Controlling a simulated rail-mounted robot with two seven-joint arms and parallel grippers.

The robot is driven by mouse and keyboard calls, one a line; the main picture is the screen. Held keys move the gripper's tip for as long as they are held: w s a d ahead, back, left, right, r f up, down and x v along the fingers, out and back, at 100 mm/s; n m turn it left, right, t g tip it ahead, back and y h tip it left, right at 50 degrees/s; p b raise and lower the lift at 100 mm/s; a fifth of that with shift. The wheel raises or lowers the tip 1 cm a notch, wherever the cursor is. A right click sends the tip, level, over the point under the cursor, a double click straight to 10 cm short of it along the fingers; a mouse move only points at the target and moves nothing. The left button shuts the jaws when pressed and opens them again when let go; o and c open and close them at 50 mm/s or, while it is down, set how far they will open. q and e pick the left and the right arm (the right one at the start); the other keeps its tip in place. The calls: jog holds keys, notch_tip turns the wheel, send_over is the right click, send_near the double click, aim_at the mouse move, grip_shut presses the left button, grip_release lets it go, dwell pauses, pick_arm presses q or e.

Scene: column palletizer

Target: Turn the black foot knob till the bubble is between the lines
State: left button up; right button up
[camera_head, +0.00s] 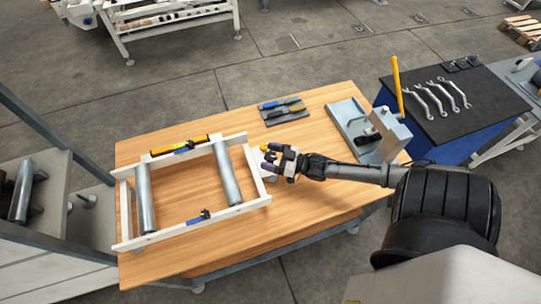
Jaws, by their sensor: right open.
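A white roller frame (125,210) with two grey rollers lies on the wooden table. A yellow spirit level (187,145) rests along its back rail; the bubble and its lines are too small to read. My right gripper (268,160) is open, just at the right end of the frame, near its back right corner. I cannot make out the black foot knob; the gripper may hide it. My left gripper is not in view.
A dark tray of tools (283,111) lies behind the gripper. A grey fixture with a yellow handle (397,85) stands on the right. Several wrenches (433,98) lie on a black-topped bench. The table's front right is clear.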

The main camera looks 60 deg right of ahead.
jog(key=c, duration=0.9)
jog(key=shift+f+n+g+y+b, duration=0.1)
jog(key=shift+n+g+y+b, duration=0.4)
jog(key=shift+n+y, duration=0.8)
jog(key=shift+n+g+y+b, duration=0.35)
jog(key=shift+n+g+y, duration=0.05)
jog(key=shift+y, duration=0.8)
jog(key=o, duration=0.9)
